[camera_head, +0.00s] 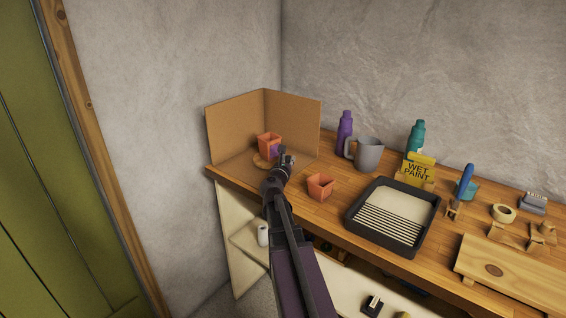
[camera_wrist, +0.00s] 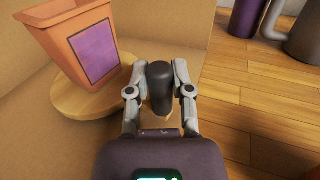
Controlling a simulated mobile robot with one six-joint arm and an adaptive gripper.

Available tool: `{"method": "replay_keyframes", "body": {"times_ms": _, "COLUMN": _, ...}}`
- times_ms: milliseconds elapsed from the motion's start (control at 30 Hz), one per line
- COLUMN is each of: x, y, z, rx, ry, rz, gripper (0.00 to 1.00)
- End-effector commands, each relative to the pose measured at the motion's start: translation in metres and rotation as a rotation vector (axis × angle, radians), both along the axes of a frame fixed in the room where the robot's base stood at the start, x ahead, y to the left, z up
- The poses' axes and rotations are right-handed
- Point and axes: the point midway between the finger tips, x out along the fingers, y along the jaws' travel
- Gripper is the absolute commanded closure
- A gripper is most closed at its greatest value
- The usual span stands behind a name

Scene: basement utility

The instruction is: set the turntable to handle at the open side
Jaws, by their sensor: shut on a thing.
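The turntable (camera_head: 259,162) is a low round wooden disc, also large in the wrist view (camera_wrist: 92,103). It stands on the cardboard floor inside a cardboard corner screen (camera_head: 236,124). An orange tapered pot (camera_head: 266,141) with a purple label (camera_wrist: 93,54) sits on the disc. My gripper (camera_head: 286,156) is at the disc's front right side. In the wrist view my gripper (camera_wrist: 159,92) is shut on a dark rounded handle (camera_wrist: 159,76), with one finger on each side. Where the handle joins the disc is hidden. The arm covers part of the screen floor in the head view.
A second orange pot (camera_head: 320,186) stands close right of my arm. Behind it are a purple bottle (camera_head: 345,132) and a grey jug (camera_head: 368,154). A black paint tray (camera_head: 391,217) lies to the right. The screen's walls stand behind and left of the turntable.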

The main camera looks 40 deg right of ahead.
Motion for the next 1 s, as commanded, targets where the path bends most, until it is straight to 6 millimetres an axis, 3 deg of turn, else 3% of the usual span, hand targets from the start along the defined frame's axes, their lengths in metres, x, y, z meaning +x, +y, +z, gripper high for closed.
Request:
{"method": "replay_keyframes", "body": {"times_ms": 400, "x": 0.002, "y": -0.014, "z": 0.000, "rx": -0.001, "ry": 0.001, "rz": -0.004, "gripper": 1.00}}
{"method": "replay_keyframes", "body": {"times_ms": 933, "x": 0.002, "y": -0.015, "z": 0.000, "rx": -0.001, "ry": 0.001, "rz": -0.004, "gripper": 1.00}}
{"method": "replay_keyframes", "body": {"times_ms": 967, "x": 0.002, "y": -0.015, "z": 0.000, "rx": -0.001, "ry": 0.001, "rz": -0.004, "gripper": 0.65}}
{"method": "replay_keyframes", "body": {"times_ms": 1000, "x": 0.002, "y": -0.014, "z": 0.000, "rx": -0.001, "ry": 0.002, "rz": -0.003, "gripper": 0.53}}
